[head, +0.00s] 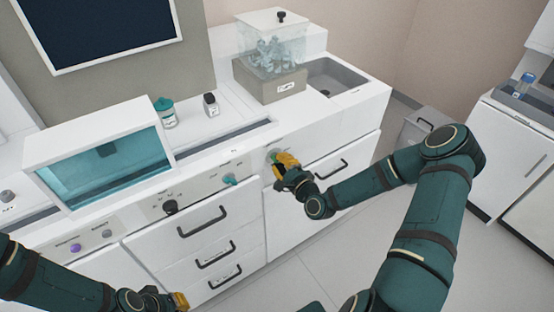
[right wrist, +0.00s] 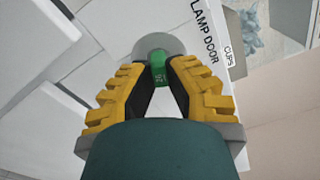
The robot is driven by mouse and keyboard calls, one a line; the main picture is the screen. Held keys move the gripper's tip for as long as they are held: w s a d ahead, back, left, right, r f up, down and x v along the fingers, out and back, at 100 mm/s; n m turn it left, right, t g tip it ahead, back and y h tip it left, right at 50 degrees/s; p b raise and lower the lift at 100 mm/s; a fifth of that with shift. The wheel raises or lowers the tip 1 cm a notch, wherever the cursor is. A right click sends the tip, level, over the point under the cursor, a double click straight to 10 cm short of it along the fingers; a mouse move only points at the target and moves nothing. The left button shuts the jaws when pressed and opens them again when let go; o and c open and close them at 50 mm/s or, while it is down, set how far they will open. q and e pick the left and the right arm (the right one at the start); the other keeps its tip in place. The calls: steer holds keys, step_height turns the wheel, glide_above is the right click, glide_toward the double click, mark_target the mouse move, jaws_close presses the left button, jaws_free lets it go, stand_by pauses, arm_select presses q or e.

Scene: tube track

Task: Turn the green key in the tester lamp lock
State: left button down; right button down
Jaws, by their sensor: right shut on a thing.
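The green key (right wrist: 158,68) sits at a round grey lock plate (right wrist: 158,46) in the right wrist view, beside the words "LAMP DOOR". My right gripper (right wrist: 159,78) is shut on the key, with one yellow finger on each side of it. In the head view my right gripper (head: 281,166) is at the white front panel, and its fingers cover most of the lock. How far the key is turned is hard to tell. My left gripper (head: 180,301) shows only in part at the bottom edge of the head view, low and away from the lock.
A teal knob or key (head: 229,179) and a dark knob (head: 170,207) stick out of the same panel. Drawers with black handles (head: 202,220) lie below. A glass-fronted box (head: 105,165), a teal-lidded jar (head: 166,113) and a clear tank (head: 270,45) stand on the counter.

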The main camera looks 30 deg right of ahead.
steer(key=shift+n, duration=1.1)
steer(key=shift+n+b, duration=0.4)
steer(key=shift+n, duration=0.1)
steer(key=c, duration=1)
jaws_free()
